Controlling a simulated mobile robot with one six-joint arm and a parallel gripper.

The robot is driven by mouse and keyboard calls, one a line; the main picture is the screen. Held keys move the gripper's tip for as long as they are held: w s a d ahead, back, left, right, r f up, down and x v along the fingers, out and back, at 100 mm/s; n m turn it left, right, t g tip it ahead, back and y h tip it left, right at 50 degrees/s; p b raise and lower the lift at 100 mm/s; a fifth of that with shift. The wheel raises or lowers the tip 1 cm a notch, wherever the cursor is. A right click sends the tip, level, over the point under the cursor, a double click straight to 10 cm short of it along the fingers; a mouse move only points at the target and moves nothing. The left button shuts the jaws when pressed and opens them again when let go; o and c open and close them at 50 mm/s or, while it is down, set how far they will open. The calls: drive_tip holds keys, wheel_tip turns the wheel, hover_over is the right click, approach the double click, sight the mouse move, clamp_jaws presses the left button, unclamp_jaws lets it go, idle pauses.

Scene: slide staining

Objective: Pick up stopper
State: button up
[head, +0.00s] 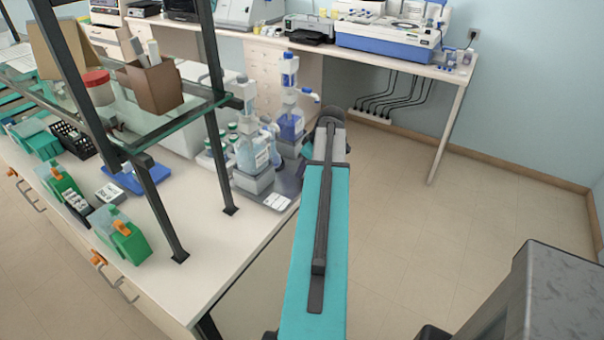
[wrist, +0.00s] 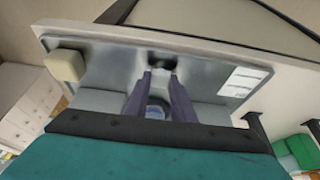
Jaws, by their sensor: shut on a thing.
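My gripper (wrist: 161,80) shows in the wrist view as two dark purple-grey fingers over a grey metal tray (wrist: 112,75). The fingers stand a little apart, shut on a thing. A small dark piece (wrist: 160,66) shows at the fingertips; I take it to be the stopper, but its shape is hard to make out. A round bluish thing (wrist: 156,112) shows lower down between the fingers, partly hidden by my wrist. In the head view my teal arm reaches to the tray's right side and hides the fingertips and the stopper.
Pump-topped bottles, one pale blue (head: 252,150) and one darker blue (head: 290,122), stand on the tray in the head view. A glass shelf on black posts (head: 160,205) stands to the left. Floor on the right is clear.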

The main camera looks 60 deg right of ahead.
drive_tip(key=shift+r, duration=0.15)
drive_tip(key=shift+r+b, duration=0.75)
drive_tip(key=shift+r, duration=0.6)
drive_tip(key=s+d+r+b, duration=0.1)
drive_tip(key=s+d+b, duration=0.1)
drive_tip(key=s, duration=0.5)
drive_tip(key=s+d+r+b, duration=0.1)
drive_tip(key=s+d+b, duration=0.1)
drive_tip(key=s, duration=0.6)
drive_tip(key=shift+s+d, duration=0.2)
drive_tip(key=shift+d, duration=0.05)
